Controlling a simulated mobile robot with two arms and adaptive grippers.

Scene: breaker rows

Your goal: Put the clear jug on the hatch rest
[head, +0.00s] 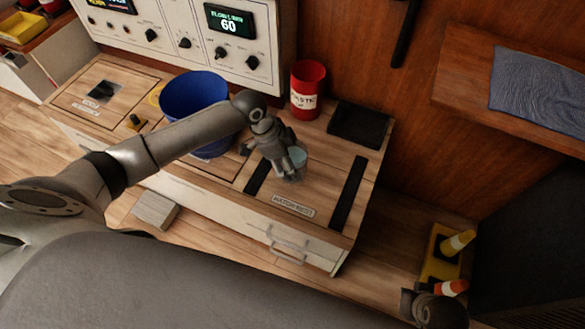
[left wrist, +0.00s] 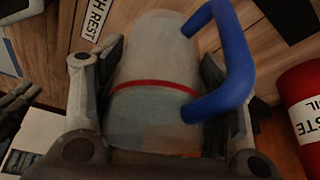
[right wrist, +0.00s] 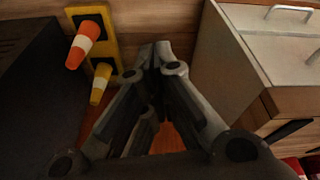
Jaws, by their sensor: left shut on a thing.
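The clear jug (left wrist: 155,65) has a red band and a blue handle (left wrist: 235,65). My left gripper (left wrist: 150,85) is shut on it, one finger on each side. In the head view the jug (head: 298,158) shows only as a small pale-blue patch beside my left gripper (head: 284,166). The hatch rest (head: 312,190) is the wooden counter area between two black strips, with a label at its front. The jug is over its left part; whether it touches the wood I cannot tell. My right gripper (right wrist: 155,60) looks shut and empty, low beside the counter.
A blue bucket (head: 193,100) stands left of the jug. A red waste can (head: 307,90) and a black tray (head: 358,125) are behind the hatch rest. The right part of the hatch rest is clear. A yellow holder with cones (head: 438,252) is at the right.

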